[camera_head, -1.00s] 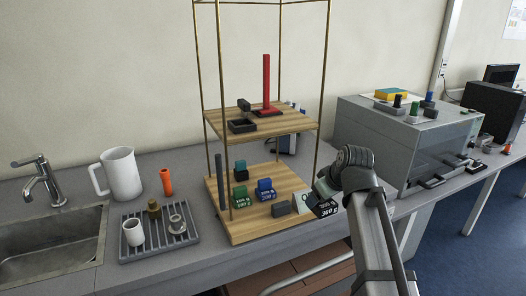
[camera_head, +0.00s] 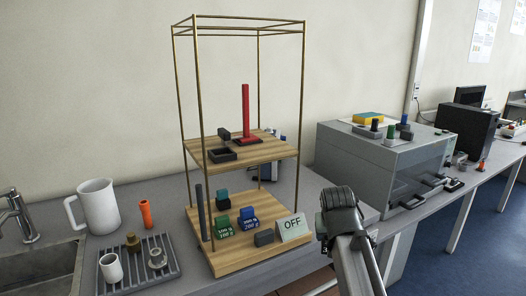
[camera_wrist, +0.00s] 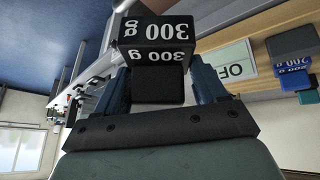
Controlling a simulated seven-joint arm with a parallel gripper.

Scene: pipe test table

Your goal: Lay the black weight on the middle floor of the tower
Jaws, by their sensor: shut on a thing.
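The black weight (camera_wrist: 155,42), marked 300 g, is held between the two fingers of my gripper (camera_wrist: 163,82) in the wrist view. In the head view only a sliver of the weight (camera_head: 324,248) shows beside my arm, which hides the gripper. It is to the right of the tower's lower floor and below middle-floor height. The tower is a brass-rod frame with wooden floors. Its middle floor (camera_head: 268,151) bears a red post on a dark base (camera_head: 245,115), a small open black tray (camera_head: 222,155) and a dark block (camera_head: 224,133).
The lower floor (camera_head: 228,262) holds a green weight (camera_head: 222,227), a blue weight (camera_head: 248,219), a grey block (camera_head: 264,238) and an OFF card (camera_head: 293,228). Brass posts stand at the tower's corners. A grey machine (camera_head: 370,165) stands to the right. The middle floor's right part is clear.

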